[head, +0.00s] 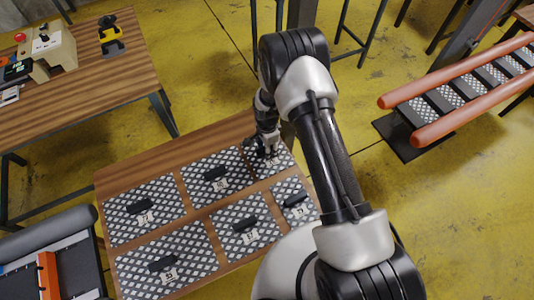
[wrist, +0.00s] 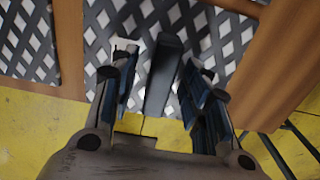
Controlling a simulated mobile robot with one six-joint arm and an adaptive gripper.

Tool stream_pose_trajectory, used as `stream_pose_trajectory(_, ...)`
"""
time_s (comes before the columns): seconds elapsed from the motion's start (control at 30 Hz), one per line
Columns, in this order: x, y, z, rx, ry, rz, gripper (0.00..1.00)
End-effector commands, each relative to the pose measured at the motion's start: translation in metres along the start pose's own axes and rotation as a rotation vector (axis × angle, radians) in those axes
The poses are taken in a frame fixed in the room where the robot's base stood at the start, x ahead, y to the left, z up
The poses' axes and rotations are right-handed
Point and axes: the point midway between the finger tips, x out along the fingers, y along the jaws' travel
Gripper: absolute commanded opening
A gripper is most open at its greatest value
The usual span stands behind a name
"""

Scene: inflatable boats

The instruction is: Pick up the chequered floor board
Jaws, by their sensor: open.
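Several chequered floor boards with black handles and number labels lie flat on a wooden table. My gripper (head: 268,150) is over the board (head: 284,160) at the table's far right, which my arm partly hides in the head view. In the wrist view my gripper (wrist: 163,75) is open. The black handle (wrist: 164,72) of this chequered board (wrist: 228,30) shows between its two fingers, with a gap on each side. I cannot tell whether the fingertips are level with the handle. A white label is partly hidden by the left finger.
Other boards lie close by, one to the left (head: 216,173) and one in front (head: 293,200). A second wooden table (head: 90,75) stands at the back left. A rack with orange tubes (head: 470,92) stands at right.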

Motion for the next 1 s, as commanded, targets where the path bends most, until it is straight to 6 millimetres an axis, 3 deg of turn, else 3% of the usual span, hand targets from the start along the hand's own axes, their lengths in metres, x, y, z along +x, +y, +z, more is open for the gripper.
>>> stream_pose_trajectory(0.17,-0.0010,-0.0005,0.0000,0.000,0.000,-0.001,0.43)
stream_pose_trajectory(0.8,-0.0012,-0.0004,0.0000,0.000,0.000,-0.001,0.01)
stream_pose_trajectory(1.0,-0.0011,-0.0003,0.0000,0.000,0.000,-0.001,0.00)
